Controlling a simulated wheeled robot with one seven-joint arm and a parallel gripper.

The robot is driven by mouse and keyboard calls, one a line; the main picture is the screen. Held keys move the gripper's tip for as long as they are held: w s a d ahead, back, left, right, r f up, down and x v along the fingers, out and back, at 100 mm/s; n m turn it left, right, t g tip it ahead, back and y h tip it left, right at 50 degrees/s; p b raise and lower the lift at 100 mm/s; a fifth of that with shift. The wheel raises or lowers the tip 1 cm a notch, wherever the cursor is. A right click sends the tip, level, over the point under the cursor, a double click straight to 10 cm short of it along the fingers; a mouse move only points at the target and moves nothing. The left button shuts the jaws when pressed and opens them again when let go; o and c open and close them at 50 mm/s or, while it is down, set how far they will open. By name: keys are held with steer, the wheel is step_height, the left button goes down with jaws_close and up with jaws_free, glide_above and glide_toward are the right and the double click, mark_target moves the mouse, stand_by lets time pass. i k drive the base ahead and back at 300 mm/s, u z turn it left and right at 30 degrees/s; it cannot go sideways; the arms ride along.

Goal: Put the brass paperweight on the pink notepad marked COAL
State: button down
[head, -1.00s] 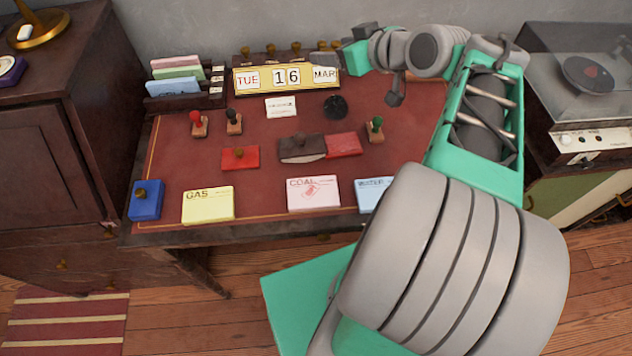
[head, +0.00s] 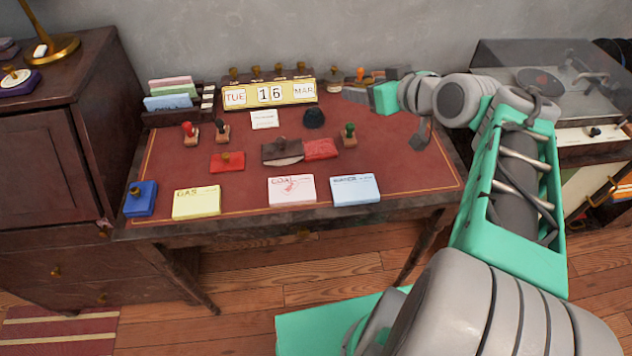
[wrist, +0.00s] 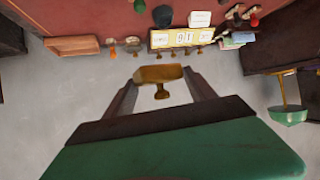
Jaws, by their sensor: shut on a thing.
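My gripper (head: 352,93) is over the back right of the desk, just right of the date calendar. In the wrist view my gripper (wrist: 158,82) is shut on the brass paperweight (wrist: 158,73), a small block with a knob, held between the fingertips. I cannot make it out clearly in the head view. The pink notepad marked COAL (head: 291,190) lies at the desk's front edge, between the yellow GAS notepad (head: 196,203) and a blue notepad (head: 355,189). Its top is clear, with a red mark printed on it. My gripper is well behind and right of it.
A blue block with a knob (head: 140,199) sits at the front left. Red (head: 191,134), black (head: 222,133) and green (head: 349,134) stamps stand farther back. A red pad (head: 227,162) and a brown blotter (head: 282,151) lie mid-desk. The calendar (head: 270,94) stands at the back.

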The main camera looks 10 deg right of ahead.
mark_target(291, 188)
steer(key=z, duration=1.75)
steer(key=k, duration=1.2)
steer(key=u, duration=2.1)
steer(key=i, duration=0.5)
steer(key=u, duration=0.05)
